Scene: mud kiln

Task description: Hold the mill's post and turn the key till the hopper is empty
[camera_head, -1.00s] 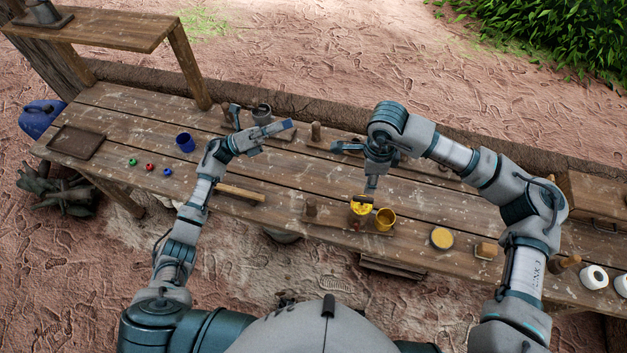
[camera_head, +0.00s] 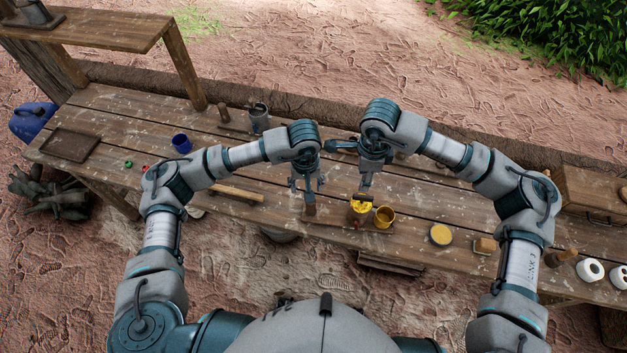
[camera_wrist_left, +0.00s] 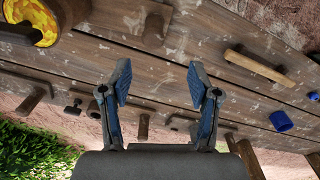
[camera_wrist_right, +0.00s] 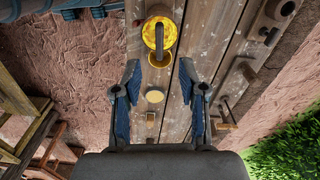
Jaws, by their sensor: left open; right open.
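The mill's yellow hopper (camera_head: 361,206) stands on the bench, with yellow contents in its top. A dark grey bar, which looks like the key, lies across it and shows in the right wrist view (camera_wrist_right: 159,40). The wooden post (camera_head: 310,209) stands upright to the hopper's left; it also shows in the left wrist view (camera_wrist_left: 155,30). My left gripper (camera_head: 307,192) is open, pointing down just above the post, with nothing between its fingers. My right gripper (camera_head: 366,184) is open above the hopper and key; its fingers partly hide each other in the head view.
A yellow cup (camera_head: 384,216) stands right of the hopper. A round yellow-filled dish (camera_head: 440,234) and a wooden block (camera_head: 484,245) lie farther right. A wooden rod (camera_head: 240,193) and a blue cup (camera_head: 181,143) are to the left. A metal can (camera_head: 259,118) stands behind.

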